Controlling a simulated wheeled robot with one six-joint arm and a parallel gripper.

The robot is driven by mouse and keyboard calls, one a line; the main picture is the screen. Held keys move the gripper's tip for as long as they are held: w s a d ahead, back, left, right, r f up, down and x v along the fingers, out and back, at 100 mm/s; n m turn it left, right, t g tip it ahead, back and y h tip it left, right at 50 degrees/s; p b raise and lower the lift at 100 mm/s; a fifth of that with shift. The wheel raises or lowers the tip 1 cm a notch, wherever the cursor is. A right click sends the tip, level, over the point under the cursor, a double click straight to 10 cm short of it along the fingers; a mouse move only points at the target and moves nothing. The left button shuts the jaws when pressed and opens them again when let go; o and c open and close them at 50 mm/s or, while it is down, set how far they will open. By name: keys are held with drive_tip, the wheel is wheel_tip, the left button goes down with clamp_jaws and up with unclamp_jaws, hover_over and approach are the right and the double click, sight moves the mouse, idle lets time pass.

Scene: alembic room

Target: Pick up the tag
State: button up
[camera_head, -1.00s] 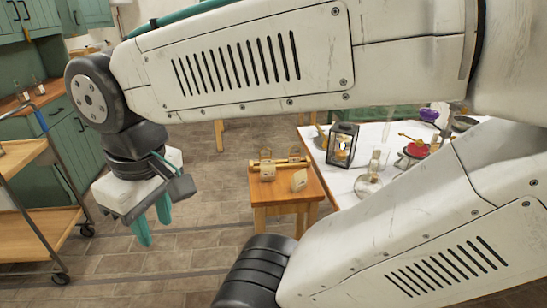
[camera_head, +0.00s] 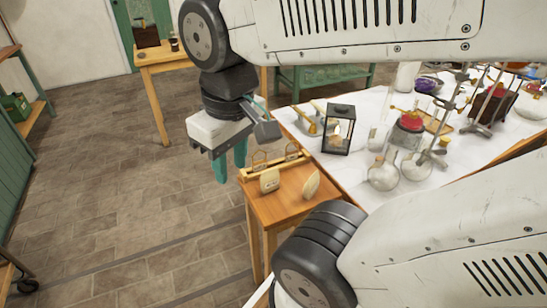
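Two small cream pieces that look like tags are at the small wooden table (camera_head: 292,212). One cream tag (camera_head: 269,181) stands upright at the left by a low wooden rail, with a dark marking on its face. The other cream tag (camera_head: 311,185) is plain, leaf-shaped and tilted, at the right. I cannot tell which one the task means. My gripper (camera_head: 230,166) points down with two teal fingers apart and nothing between them. In the picture it is left of and a little above the tags, apart from them.
A white-topped table (camera_head: 350,170) behind to the right holds a black lantern (camera_head: 338,130), glass flasks (camera_head: 383,172) and a red-topped burner (camera_head: 410,124). A wooden table (camera_head: 160,68) stands at the back left. The tiled floor (camera_head: 100,190) at the left is clear.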

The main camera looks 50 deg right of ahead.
drive_tip(key=w+d+f+n, duration=0.3)
drive_tip(key=w+d, duration=0.2)
drive_tip(key=w, duration=0.3)
drive_tip(key=n+g, duration=0.1)
drive_tip(key=n, duration=0.6)
hover_over(253, 162)
wheel_tip(253, 162, down, 14)
wheel_tip(253, 162, down, 8)
drive_tip(key=shift+w+r, duration=0.1)
drive_tip(key=shift+r, duration=0.15)
drive_tip(key=shift+f, duration=0.4)
clamp_jaws()
